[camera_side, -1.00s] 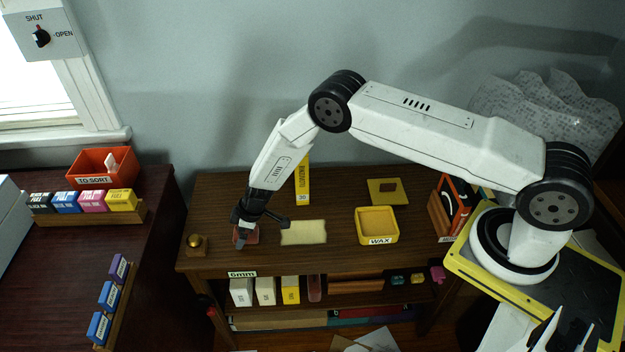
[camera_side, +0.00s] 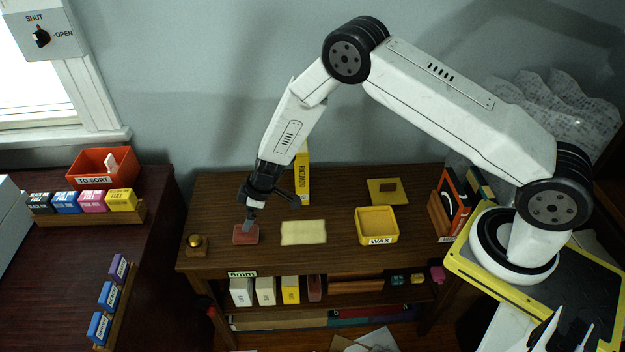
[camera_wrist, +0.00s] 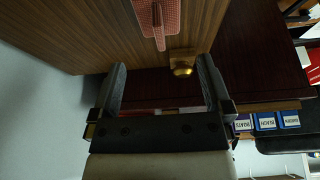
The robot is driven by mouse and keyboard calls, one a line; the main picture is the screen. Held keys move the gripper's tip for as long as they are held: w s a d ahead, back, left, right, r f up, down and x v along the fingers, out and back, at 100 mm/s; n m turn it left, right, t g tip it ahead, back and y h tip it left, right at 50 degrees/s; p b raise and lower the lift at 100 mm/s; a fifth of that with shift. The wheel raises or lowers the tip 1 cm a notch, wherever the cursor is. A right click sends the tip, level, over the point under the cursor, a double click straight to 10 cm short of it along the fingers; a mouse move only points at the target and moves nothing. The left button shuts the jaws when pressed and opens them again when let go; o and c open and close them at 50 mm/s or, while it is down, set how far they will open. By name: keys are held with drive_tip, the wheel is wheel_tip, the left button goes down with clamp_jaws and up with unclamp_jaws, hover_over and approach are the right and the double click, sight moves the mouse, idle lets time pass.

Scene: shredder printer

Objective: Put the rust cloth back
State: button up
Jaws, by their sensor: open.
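The rust cloth (camera_side: 246,236) lies on the brown wooden table, left of a cream cloth (camera_side: 304,232). It also shows at the top of the wrist view (camera_wrist: 172,14), with a raised ridge along its middle. My gripper (camera_side: 249,224) is just above the rust cloth in the side view and looks clear of it. In the wrist view my gripper (camera_wrist: 163,75) has its two fingers wide apart with nothing between them.
A brass knob on a wooden block (camera_side: 197,242) stands left of the rust cloth. A yellow WAX tray (camera_side: 377,240) and a yellow pad (camera_side: 384,180) are to the right. A yellow box (camera_side: 303,185) stands behind the cream cloth. Several boxes fill the shelf below.

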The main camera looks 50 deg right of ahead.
drive_tip(key=shift+v, duration=2)
drive_tip(key=shift+r, duration=0.1)
drive_tip(key=s+d+r+m+h, duration=0.1)
drive_tip(key=s+d+r+m, duration=0.3)
drive_tip(key=s+r, duration=0.5)
drive_tip(key=s+d+r+m+h, duration=0.2)
drive_tip(key=s+d+r+m, duration=0.3)
drive_tip(key=s, duration=0.9)
wheel_tip(320, 180, up, 5)
drive_tip(key=shift+d+f+g, duration=0.15)
drive_tip(key=shift+d+g, duration=0.15)
drive_tip(key=shift+d, duration=0.75)
